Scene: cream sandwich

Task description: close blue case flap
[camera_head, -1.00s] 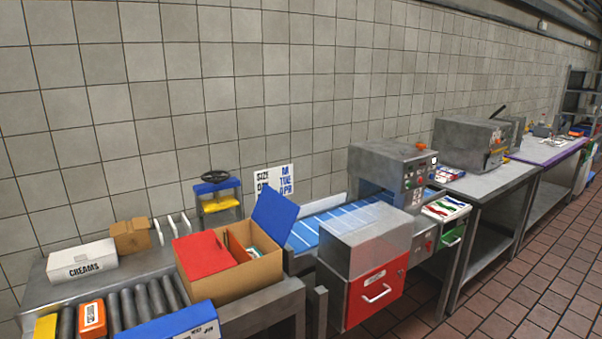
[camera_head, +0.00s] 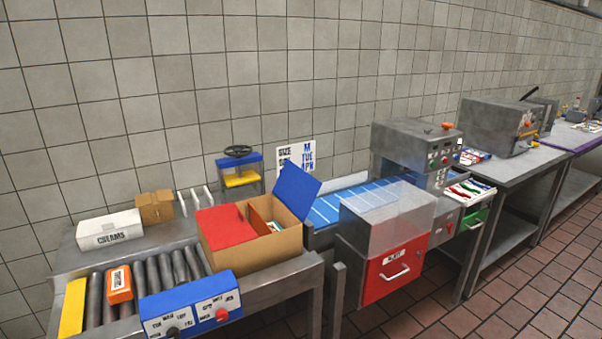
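A brown cardboard case (camera_head: 262,254) stands on the metal table at the right end of the rollers. Its blue flap (camera_head: 297,191) stands up and open at the right side, leaning outward. Its red flap (camera_head: 226,227) lies over the left part of the top. Between the flaps the case is open, and small red, green and white contents (camera_head: 272,226) show inside. Neither of my grippers is in view.
A blue control box with knobs (camera_head: 190,305) is in front of the rollers (camera_head: 152,270). An orange box (camera_head: 118,284) lies on the rollers. A white CREAMS box (camera_head: 109,229) and a small cardboard box (camera_head: 155,207) sit behind. A blue conveyor (camera_head: 345,205) and red-drawer machine (camera_head: 393,270) stand right.

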